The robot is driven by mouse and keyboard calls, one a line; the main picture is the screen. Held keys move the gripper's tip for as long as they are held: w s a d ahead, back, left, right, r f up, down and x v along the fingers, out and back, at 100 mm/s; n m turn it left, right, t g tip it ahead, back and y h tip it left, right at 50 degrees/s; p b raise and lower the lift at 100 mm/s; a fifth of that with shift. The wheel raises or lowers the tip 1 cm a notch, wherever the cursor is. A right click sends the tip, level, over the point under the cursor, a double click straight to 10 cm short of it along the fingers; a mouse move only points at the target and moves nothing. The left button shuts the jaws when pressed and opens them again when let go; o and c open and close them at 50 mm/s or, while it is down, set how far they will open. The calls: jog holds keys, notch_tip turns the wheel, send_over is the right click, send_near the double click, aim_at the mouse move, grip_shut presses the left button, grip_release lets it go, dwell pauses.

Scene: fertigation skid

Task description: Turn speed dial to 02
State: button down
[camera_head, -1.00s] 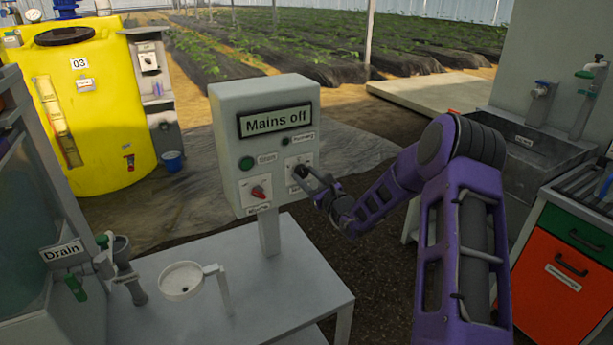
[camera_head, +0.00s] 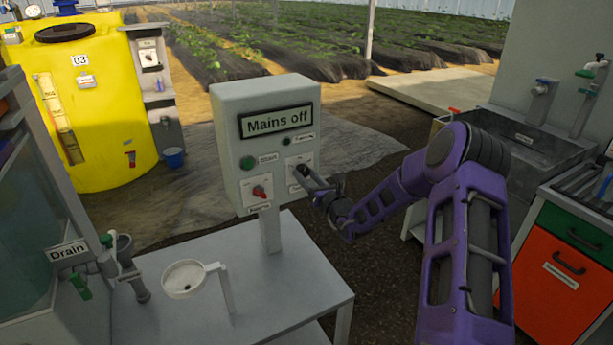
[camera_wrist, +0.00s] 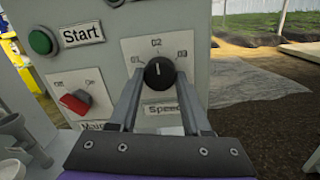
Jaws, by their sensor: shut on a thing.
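The speed dial (camera_wrist: 160,73) is a round black knob on a white plate marked 01, 02 and 03. Its white pointer line stands nearly straight up, toward 02. My gripper (camera_wrist: 158,84) is shut on the dial, one finger at each side, and it also shows in the head view (camera_head: 305,172) at the right of the control box. The Speed label below the dial is partly hidden by my fingers. The control box (camera_head: 228,150) is grey, and its display (camera_head: 275,121) reads "Mains off".
A red mains switch (camera_wrist: 76,102) and a green Start button (camera_wrist: 42,41) sit left of the dial. A small dark indicator (camera_head: 286,141) is above it. The box stands on a grey table (camera_head: 270,270) with a white funnel cup (camera_head: 184,278).

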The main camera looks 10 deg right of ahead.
jog(key=shift+c, duration=1.8)
grip_release()
jog(key=shift+s, duration=0.1)
jog(key=v, duration=1.7)
jog(key=shift+s, duration=0.1)
